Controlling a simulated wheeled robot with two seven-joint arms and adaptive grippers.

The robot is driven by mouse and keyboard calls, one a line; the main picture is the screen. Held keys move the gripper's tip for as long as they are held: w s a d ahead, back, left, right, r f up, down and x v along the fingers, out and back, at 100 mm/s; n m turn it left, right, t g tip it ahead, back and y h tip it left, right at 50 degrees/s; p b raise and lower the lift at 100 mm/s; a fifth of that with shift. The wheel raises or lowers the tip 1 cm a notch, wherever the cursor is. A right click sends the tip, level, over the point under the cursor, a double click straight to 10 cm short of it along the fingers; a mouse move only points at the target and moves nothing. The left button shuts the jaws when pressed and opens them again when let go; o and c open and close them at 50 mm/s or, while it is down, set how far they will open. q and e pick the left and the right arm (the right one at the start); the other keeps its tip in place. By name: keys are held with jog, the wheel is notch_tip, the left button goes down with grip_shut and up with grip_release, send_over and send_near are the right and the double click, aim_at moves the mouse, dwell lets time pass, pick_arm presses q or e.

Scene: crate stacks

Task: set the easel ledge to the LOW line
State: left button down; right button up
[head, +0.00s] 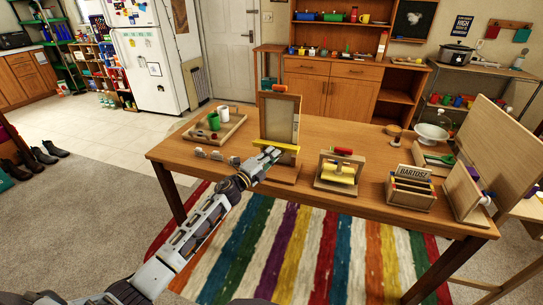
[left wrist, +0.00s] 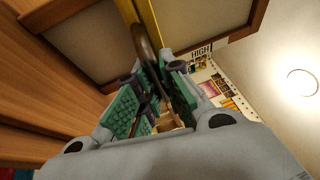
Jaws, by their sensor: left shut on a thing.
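The wooden easel (head: 279,117) stands on the table with a pale panel in its frame. Its yellow ledge (head: 276,146) crosses the lower part of the frame; it also shows as a yellow bar in the left wrist view (left wrist: 152,20). My left gripper (head: 270,155) is at the ledge's front. In the left wrist view its green-padded fingers (left wrist: 150,98) are shut on a dark curved handle (left wrist: 143,50) at the ledge. A HIGH label (left wrist: 201,49) shows there beside the frame; I cannot make out a LOW line. My right gripper is not in view.
A tray (head: 236,128) with green and white cups stands left of the easel. A wooden stand with a yellow roller (head: 338,172), a box marked BARTOSZ (head: 411,187) and a white bowl (head: 431,132) stand to the right. The table's front edge lies beneath my left arm.

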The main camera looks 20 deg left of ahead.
pick_arm(q)
jog(key=c, duration=1.5)
grip_release()
jog(key=shift+a, duration=0.1)
jog(key=shift+v, duration=6)
jog(key=shift+f, duration=0.1)
